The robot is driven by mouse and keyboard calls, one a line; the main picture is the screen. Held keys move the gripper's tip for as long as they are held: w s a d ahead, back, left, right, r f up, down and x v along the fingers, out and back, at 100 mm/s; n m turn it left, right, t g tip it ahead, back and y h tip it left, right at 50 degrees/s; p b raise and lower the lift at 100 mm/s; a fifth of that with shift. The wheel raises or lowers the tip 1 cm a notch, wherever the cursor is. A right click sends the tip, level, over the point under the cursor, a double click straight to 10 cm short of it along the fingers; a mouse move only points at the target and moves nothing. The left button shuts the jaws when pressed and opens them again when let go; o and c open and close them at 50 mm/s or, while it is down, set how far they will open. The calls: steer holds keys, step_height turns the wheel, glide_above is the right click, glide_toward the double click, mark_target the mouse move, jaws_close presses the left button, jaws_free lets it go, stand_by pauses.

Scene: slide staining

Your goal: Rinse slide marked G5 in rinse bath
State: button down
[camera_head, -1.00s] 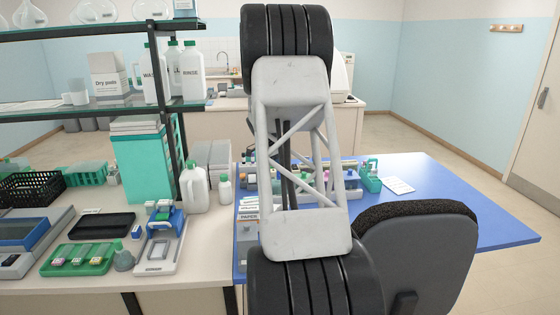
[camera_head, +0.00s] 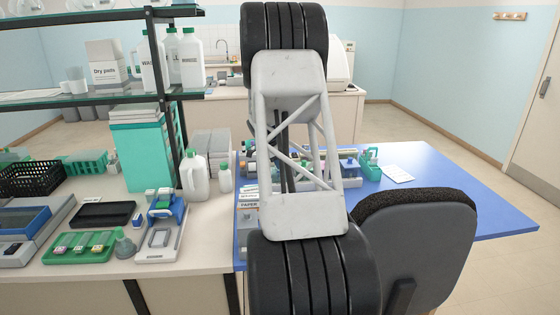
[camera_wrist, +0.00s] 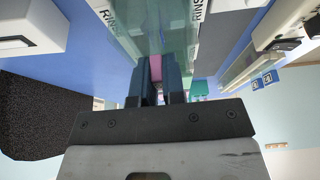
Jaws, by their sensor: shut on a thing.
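In the wrist view my gripper (camera_wrist: 157,88) is shut on a slide, whose pink end (camera_wrist: 155,66) shows between the two dark fingers. No mark can be read on it. The rinse bath (camera_wrist: 172,42), a translucent green vessel with RINSE labels on its sides, fills the view just beyond the fingertips. The slide points toward the bath; I cannot tell how far its glass part is inside. In the head view my arm hides the gripper, the slide and the bath.
A blue table (camera_head: 430,190) carries other staining items partly behind my arm. A dark chair (camera_head: 420,245) stands close in front at the right. A green tray (camera_head: 58,258) with several items, white bottles (camera_head: 195,178) and a shelf (camera_head: 90,100) are at the left.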

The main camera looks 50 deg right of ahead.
steer(key=shift+f, duration=0.4)
stand_by(2.5)
steer(key=shift+r, duration=4.75)
steer(key=shift+a, duration=0.1)
steer(key=w+a+n+t, duration=0.3)
steer(key=a+n, duration=0.2)
steer(key=n, duration=0.4)
steer(key=w+a+n+t, duration=0.3)
steer(key=a+n, duration=0.3)
steer(key=n, duration=0.4)
steer(key=shift+a+r+t, duration=0.2)
steer(key=shift+r+t, duration=0.1)
